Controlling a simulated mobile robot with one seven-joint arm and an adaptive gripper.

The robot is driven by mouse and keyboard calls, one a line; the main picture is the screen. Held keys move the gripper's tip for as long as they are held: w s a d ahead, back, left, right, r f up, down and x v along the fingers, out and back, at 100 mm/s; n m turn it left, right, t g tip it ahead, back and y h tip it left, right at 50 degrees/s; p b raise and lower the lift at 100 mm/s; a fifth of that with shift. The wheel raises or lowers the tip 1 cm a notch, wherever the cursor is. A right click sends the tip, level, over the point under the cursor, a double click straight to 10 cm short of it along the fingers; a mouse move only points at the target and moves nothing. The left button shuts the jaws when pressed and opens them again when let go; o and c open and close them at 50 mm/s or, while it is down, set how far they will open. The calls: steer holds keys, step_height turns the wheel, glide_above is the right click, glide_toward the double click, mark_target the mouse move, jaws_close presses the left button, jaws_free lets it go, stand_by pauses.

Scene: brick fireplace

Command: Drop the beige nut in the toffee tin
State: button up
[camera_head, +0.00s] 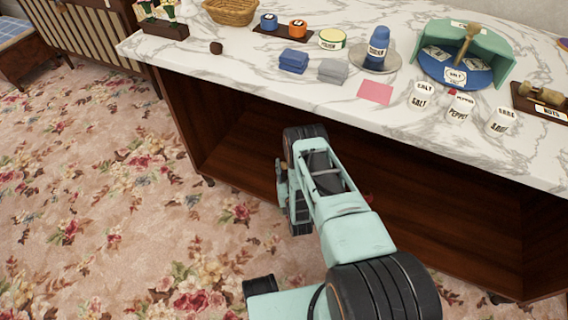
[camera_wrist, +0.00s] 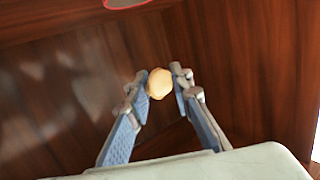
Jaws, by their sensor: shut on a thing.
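The beige nut (camera_wrist: 159,83) is a small, pale, rounded piece between the fingertips of my gripper (camera_wrist: 160,88) in the wrist view. The gripper is shut on it and holds it in front of dark brown wood. In the head view my gripper (camera_head: 281,172) is low in front of the counter, partly hidden by my own arm. A red-rimmed round thing (camera_wrist: 125,4) is cut off by the top edge of the wrist view. I cannot tell if it is the toffee tin. No toffee label is readable in either view.
The marble counter (camera_head: 225,75) overhangs an open wooden cabinet (camera_head: 225,140). The flowered carpet (camera_head: 100,200) is clear at left.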

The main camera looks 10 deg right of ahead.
stand_by(0.3)
steer(key=shift+f+b, duration=2.5)
steer(key=shift+f, duration=0.5)
steer(key=o, duration=0.8)
steer(key=shift+r+p, duration=2.1)
steer(key=shift+r, duration=0.45)
